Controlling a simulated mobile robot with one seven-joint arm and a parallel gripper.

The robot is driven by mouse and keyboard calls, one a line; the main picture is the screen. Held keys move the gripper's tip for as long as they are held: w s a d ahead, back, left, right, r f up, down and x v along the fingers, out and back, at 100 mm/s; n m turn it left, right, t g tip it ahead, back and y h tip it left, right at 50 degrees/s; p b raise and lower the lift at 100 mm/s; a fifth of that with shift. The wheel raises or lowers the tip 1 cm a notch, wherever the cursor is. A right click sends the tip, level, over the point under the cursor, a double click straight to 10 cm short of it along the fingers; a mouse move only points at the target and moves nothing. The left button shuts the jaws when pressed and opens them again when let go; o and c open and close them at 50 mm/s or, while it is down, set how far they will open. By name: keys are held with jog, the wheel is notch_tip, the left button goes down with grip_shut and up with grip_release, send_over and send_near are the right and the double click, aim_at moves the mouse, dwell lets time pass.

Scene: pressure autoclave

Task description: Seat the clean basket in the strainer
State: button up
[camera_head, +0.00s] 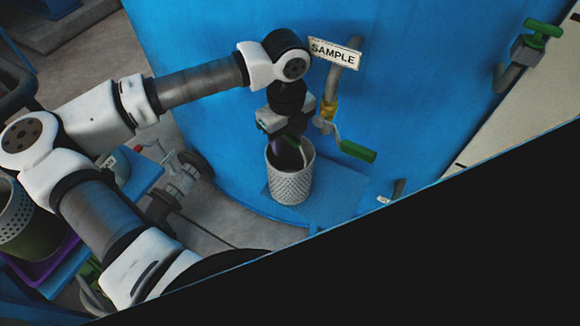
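A light grey perforated basket (290,183) stands upright or hangs in front of the blue vessel wall, just above or on a blue ledge; I cannot tell which. My gripper (287,143) points down over its open top, with its dark lower end at or inside the rim. The fingers are too small and dark to tell whether they are open or shut on the basket. A second perforated basket (17,208), olive-green in its lower part, is at the left edge, partly hidden by my arm. I cannot clearly make out the strainer; a grey flanged pipe fitting (180,175) is left of the gripper.
A SAMPLE sign (334,53) and a sampling pipe with a green-handled lever (357,151) are close to the right of my gripper. A blue ledge (335,195) juts from the vessel. A purple tray (62,250) is at left. A black area covers the lower right.

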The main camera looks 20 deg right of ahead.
jog(key=shift+f, duration=0.1)
jog(key=shift+c, duration=0.3)
grip_shut()
